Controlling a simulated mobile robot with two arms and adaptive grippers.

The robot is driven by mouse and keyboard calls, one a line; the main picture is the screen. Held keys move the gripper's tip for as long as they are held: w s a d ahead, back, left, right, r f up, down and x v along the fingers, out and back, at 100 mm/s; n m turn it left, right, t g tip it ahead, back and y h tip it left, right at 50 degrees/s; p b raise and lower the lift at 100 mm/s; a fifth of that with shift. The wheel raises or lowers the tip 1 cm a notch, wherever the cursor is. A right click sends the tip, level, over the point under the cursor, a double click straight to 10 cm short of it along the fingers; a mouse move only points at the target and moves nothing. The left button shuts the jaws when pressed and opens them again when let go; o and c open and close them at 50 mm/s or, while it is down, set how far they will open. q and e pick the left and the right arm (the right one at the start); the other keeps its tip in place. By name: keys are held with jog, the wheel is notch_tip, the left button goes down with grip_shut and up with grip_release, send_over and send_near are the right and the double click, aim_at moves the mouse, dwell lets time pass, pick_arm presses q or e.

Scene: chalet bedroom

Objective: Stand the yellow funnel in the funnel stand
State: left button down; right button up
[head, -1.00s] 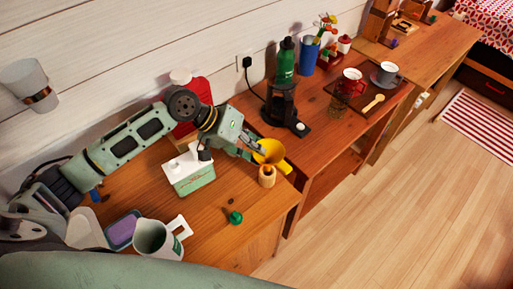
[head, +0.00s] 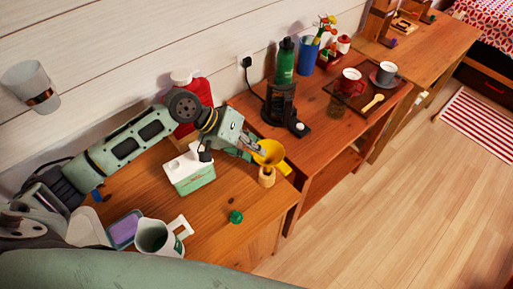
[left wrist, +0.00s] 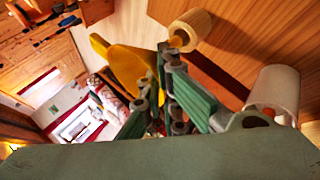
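The yellow funnel (head: 267,151) is in the fingers of my left gripper (head: 256,150), tilted, just above the funnel stand. The funnel stand (head: 267,178) is a small pale wooden cylinder near the front right of the near desk. In the left wrist view the funnel (left wrist: 127,68) lies against the fingers of my left gripper (left wrist: 172,80), and the stand (left wrist: 190,28) is just beyond their tips. In the head view the funnel's lower end overlaps the stand's top; I cannot tell whether it is inside. My right gripper is not in view.
A white and green box (head: 190,170) stands left of the gripper, with a red container (head: 192,105) behind. A pale mug (head: 158,238), a purple-topped tray (head: 125,229) and a green knob (head: 236,216) are nearer. A black appliance (head: 282,104) stands beyond the funnel.

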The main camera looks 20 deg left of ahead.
pick_arm(q)
jog(key=shift+p, duration=0.45)
dwell(0.3)
dwell(0.4)
jog(key=shift+f, duration=0.45)
jog(key=shift+f+b, duration=1.05)
jog(key=shift+f, duration=1.1)
jog(key=c, duration=1.9)
grip_release()
jog(key=shift+o, duration=0.2)
jog(key=shift+a, duration=0.1)
jog(key=v, duration=1.2)
